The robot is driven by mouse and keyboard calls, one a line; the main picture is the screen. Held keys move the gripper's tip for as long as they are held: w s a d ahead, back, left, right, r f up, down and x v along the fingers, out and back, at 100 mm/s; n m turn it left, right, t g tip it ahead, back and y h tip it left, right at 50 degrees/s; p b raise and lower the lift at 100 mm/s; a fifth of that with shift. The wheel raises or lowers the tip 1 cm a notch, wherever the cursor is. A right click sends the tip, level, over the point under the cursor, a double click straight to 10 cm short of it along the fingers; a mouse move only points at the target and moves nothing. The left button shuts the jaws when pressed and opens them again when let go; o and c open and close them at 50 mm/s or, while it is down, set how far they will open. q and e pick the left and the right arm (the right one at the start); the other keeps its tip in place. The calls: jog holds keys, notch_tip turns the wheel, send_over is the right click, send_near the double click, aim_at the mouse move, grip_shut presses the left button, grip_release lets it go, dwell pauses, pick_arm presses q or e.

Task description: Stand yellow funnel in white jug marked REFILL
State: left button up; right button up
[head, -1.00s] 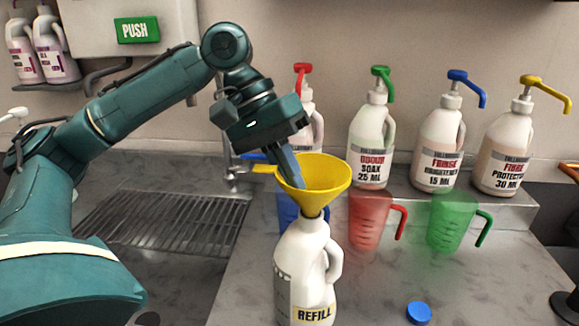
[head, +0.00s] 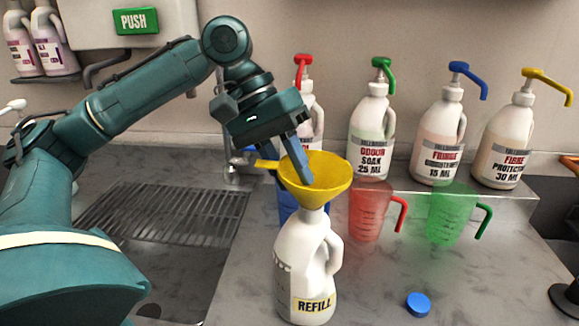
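The yellow funnel (head: 333,172) stands mouth up on the neck of the white jug marked REFILL (head: 302,262), roughly upright. Its cone meets the neck; the spout is hidden, apparently inside. Its tab handle (head: 266,164) points left. The jug stands upright on the grey counter, handle to the right. My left gripper (head: 303,172) comes from the upper left. My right gripper is not in view.
Behind the jug are a blue measuring jug (head: 288,207), a red one (head: 367,215) and a green one (head: 450,214). Several pump bottles (head: 371,140) line a ledge behind. A blue cap (head: 418,304) lies front right. A drain grid (head: 165,215) is at left.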

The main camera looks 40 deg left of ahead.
pick_arm(q)
jog(key=p+v, duration=0.1)
jog(key=v, duration=1.2)
jog(key=shift+p, duration=0.3)
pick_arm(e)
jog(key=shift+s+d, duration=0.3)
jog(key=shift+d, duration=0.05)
pick_arm(q)
jog(key=shift+r, duration=0.1)
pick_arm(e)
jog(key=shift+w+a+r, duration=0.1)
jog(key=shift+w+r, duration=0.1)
pick_arm(q)
jog(key=shift+s, duration=0.1)
